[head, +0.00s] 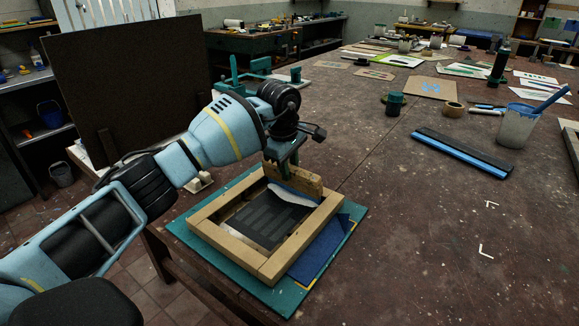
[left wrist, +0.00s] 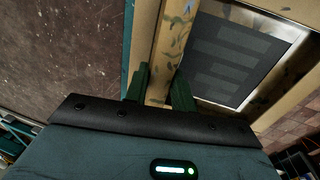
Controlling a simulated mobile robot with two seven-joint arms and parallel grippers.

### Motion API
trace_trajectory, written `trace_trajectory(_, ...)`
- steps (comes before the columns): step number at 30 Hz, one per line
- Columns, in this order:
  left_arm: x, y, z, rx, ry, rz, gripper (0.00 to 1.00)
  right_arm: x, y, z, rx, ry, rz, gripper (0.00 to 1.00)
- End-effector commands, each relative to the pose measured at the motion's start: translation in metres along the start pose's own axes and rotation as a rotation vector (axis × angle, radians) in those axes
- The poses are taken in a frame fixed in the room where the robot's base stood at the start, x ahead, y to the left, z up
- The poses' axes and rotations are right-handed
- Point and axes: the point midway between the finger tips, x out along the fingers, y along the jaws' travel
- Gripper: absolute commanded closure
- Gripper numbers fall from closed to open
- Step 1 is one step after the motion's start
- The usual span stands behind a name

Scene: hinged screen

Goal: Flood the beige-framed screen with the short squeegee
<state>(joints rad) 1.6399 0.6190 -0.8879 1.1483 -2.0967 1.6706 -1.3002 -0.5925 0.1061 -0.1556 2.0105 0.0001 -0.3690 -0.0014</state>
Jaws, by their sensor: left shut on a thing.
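The beige-framed screen (head: 225,245) lies flat over a teal board (head: 190,238) at the table's near left edge. Its dark mesh (head: 265,218) carries a striped design, which also shows in the left wrist view (left wrist: 232,60). A pale patch (head: 290,197) lies on the mesh near the far end. My left gripper (head: 283,163) is over that far end, shut on a short wooden piece (head: 309,182), which looks like the short squeegee's handle. In the left wrist view, wood (left wrist: 158,92) shows between the green fingers. The squeegee's lower edge is mostly hidden. My right gripper is not in view.
Dark blue cloth (head: 322,250) sticks out under the frame's right side. The table right of the screen is clear.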

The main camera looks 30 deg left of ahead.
Motion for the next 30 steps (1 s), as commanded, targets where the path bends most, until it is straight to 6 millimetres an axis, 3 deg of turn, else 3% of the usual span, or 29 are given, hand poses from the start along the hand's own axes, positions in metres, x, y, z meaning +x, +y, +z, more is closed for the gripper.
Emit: trace_trajectory(30, 0.0047, -0.0010, -0.0002, 0.000, 0.000, 0.000, 1.00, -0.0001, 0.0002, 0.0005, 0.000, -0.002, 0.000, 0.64)
